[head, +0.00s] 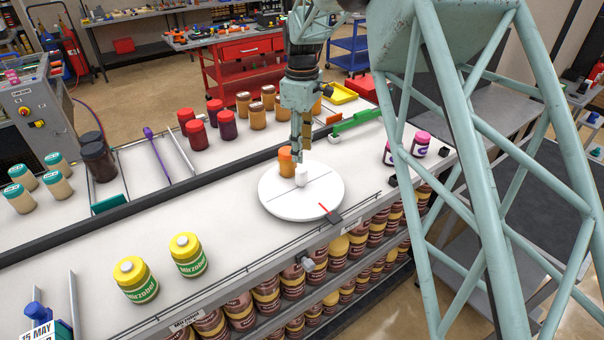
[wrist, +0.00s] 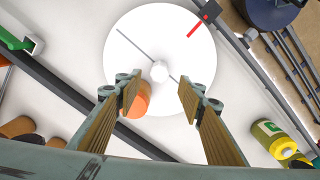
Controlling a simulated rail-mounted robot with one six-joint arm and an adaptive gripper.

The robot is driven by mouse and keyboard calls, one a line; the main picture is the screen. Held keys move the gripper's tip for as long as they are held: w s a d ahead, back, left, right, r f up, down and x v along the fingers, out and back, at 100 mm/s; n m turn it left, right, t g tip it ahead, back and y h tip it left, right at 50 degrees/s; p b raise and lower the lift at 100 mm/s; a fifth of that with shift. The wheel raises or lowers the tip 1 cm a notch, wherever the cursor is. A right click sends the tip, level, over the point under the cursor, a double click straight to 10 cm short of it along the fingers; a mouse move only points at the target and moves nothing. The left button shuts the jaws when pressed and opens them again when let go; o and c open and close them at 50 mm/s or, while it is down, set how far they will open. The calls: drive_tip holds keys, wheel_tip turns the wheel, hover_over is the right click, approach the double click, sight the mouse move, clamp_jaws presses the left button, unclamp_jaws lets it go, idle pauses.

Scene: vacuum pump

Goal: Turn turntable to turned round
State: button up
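The turntable is a flat white disc (head: 301,203) on the white bench, with a white knob (head: 301,176) at its middle. A thin dark line crosses the disc and does not line up with the red pointer (head: 325,209) at its rim. In the wrist view the disc (wrist: 150,35), the knob (wrist: 160,71) and the red pointer (wrist: 195,29) all show. My gripper (head: 298,158) is above the knob, pointing down. In the wrist view my gripper (wrist: 159,97) is open, with the knob in line with the gap between its fingers and nothing held.
An orange-topped jar (head: 286,158) stands at the disc's back edge, close to my gripper; a finger partly hides it in the wrist view (wrist: 140,98). Yellow jars (head: 188,256) stand at the front left. A green part (head: 356,122) lies behind right.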

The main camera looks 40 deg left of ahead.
sight(302, 169)
wheel_tip(302, 169, down, 10)
drive_tip(key=shift+f, duration=0.1)
idle(0.4)
drive_tip(key=c, duration=1.2)
drive_tip(key=shift+o, duration=0.2)
